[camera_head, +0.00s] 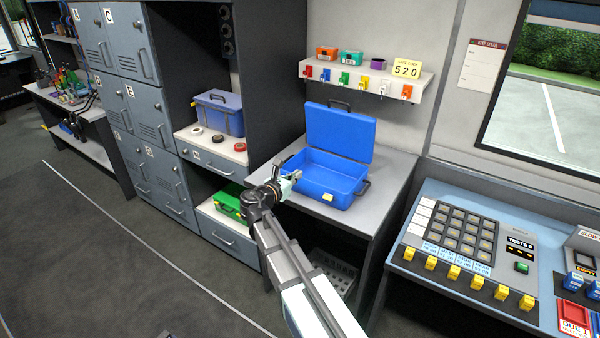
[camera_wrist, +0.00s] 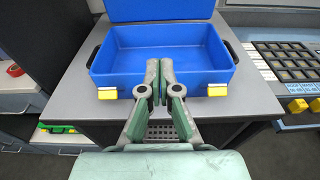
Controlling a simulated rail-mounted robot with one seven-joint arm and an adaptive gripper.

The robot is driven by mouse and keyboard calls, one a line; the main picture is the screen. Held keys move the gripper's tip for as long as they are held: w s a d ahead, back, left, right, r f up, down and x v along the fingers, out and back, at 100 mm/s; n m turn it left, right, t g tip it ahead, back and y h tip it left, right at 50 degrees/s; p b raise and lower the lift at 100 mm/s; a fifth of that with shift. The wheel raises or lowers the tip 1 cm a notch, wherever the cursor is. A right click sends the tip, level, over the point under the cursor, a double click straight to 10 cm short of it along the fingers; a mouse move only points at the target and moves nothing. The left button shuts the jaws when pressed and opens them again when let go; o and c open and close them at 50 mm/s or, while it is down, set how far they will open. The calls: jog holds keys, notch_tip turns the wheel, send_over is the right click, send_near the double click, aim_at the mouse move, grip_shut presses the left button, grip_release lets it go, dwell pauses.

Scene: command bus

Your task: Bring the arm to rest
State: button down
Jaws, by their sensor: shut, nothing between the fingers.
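My gripper (camera_wrist: 159,82) is shut and empty in the wrist view, its two fingers pressed together in front of the open blue case. In the head view my gripper (camera_head: 294,172) is at the end of my outstretched arm, by the left front side of the case. The blue case (camera_head: 342,192) stands on a grey table with its lid (camera_head: 340,130) raised. The case (camera_wrist: 108,77) looks empty inside, with a yellow latch at each front corner in the wrist view.
The grey table (camera_head: 394,170) bears the case. A control desk (camera_head: 440,195) with yellow switches stands at right. A shelf (camera_head: 335,80) with coloured tags hangs above. Lockers (camera_head: 160,115) and a cabinet with a blue toolbox (camera_head: 219,112) stand at left. Open floor (camera_head: 90,250) lies at left front.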

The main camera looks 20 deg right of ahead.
jog(key=shift+s+a, duration=0.1)
jog(key=shift+a, duration=0.1)
jog(key=s+f+m+g+y, duration=0.25)
jog(key=s+f+m, duration=0.45)
jog(key=f, duration=0.4)
jog(key=s+f+m+g+y+b, duration=0.15)
jog(key=s+f+m+g, duration=0.3)
jog(key=s+f, duration=0.5)
jog(key=s+f+m+g+y, duration=0.25)
jog(key=s+f+m, duration=0.4)
jog(key=f, duration=0.65)
jog(key=s+a+f+m+g+y, duration=0.1)
jog(key=s+f+m+g, duration=0.1)
jog(key=s+f, duration=0.4)
jog(key=s+a+f+m+g+y+b, duration=0.1)
jog(key=s+f, duration=0.5)
jog(key=s, duration=1.1)
jog(key=s+a+f+m+g+y+b, duration=0.1)
jog(key=s+f+m+g+y, duration=0.2)
jog(key=s, duration=0.9)
notch_tip(320, 180, down, 4)
jog(key=shift+s+a+r+m+g, duration=0.25)
jog(key=shift+a+m+g, duration=0.15)
jog(key=shift+m+g, duration=0.75)
